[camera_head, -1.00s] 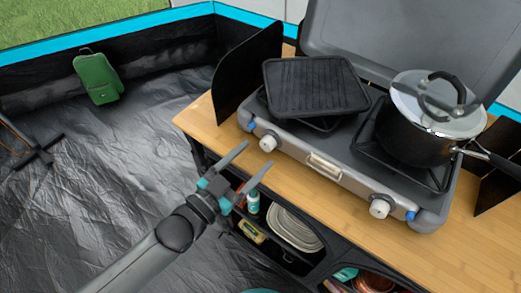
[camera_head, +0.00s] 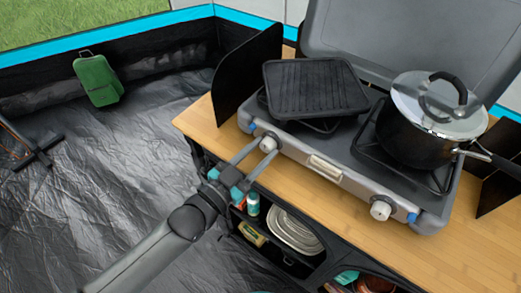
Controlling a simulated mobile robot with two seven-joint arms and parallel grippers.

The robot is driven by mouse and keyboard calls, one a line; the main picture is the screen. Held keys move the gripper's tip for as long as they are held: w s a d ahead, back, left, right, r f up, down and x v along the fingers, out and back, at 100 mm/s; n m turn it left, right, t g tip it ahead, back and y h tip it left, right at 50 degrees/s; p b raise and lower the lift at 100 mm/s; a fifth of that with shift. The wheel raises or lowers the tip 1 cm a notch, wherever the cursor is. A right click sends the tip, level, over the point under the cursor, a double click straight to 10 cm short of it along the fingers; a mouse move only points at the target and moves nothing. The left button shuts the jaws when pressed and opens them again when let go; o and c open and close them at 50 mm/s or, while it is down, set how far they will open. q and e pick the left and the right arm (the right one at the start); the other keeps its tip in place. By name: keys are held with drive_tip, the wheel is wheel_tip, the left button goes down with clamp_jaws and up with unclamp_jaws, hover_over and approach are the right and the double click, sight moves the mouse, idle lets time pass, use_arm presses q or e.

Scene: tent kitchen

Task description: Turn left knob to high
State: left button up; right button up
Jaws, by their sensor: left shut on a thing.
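The grey camp stove (camera_head: 350,185) stands on the wooden counter with its lid raised. Its left knob (camera_head: 269,142) is white and sits on the front panel at the left end. The right knob (camera_head: 381,208) is white and sits at the right end of the panel. My left gripper (camera_head: 262,147) reaches in from the lower left, with its fingertips at the left knob, one on each side, shut on it. The exact setting of the knob is too small to read. My right gripper is not in view.
A black griddle (camera_head: 314,86) lies on the left burner and a lidded pot (camera_head: 420,120) stands on the right burner. Bare wooden counter (camera_head: 330,215) runs along the stove's front. Shelves below hold plates (camera_head: 294,232). A green bag (camera_head: 98,80) stands on the tent floor.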

use_arm(q)
clamp_jaws()
drive_tip(key=shift+n, duration=0.3)
drive_tip(key=n+p, duration=0.1)
drive_tip(key=n, duration=0.2)
drive_tip(key=shift+n, duration=0.4)
drive_tip(key=n+p, duration=0.1)
drive_tip(key=n, duration=0.3)
drive_tip(key=shift+n, duration=0.3)
drive_tip(key=n, duration=0.5)
drive_tip(key=shift+f+t, duration=0.1)
drive_tip(key=shift+t, duration=0.3)
drive_tip(key=o, duration=0.7)
unclamp_jaws()
